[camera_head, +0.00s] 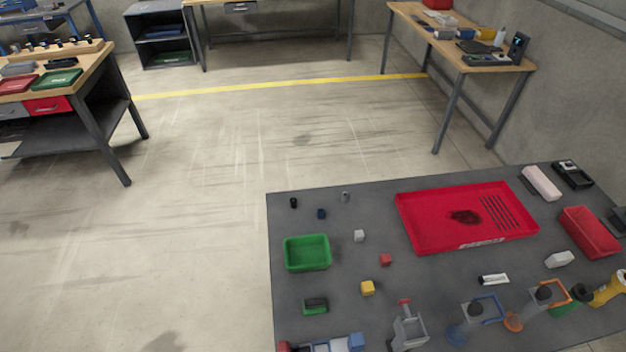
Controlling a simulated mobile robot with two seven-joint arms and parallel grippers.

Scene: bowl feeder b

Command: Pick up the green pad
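A small green and black block (315,306), the likeliest match for the green pad, lies on the dark grey table (340,270) near its left edge. It sits in front of a green bin (307,253), apart from it. Its dark top partly covers the green, and I cannot make out its details. Neither of my grippers shows in the head view.
A red tray (415,235) is at the table's back middle. Small cubes, including a yellow one (367,288) and a red one (385,260), lie right of the block. Tools and a blue-and-white item (335,345) crowd the front edge. A red bin (590,232) is at right.

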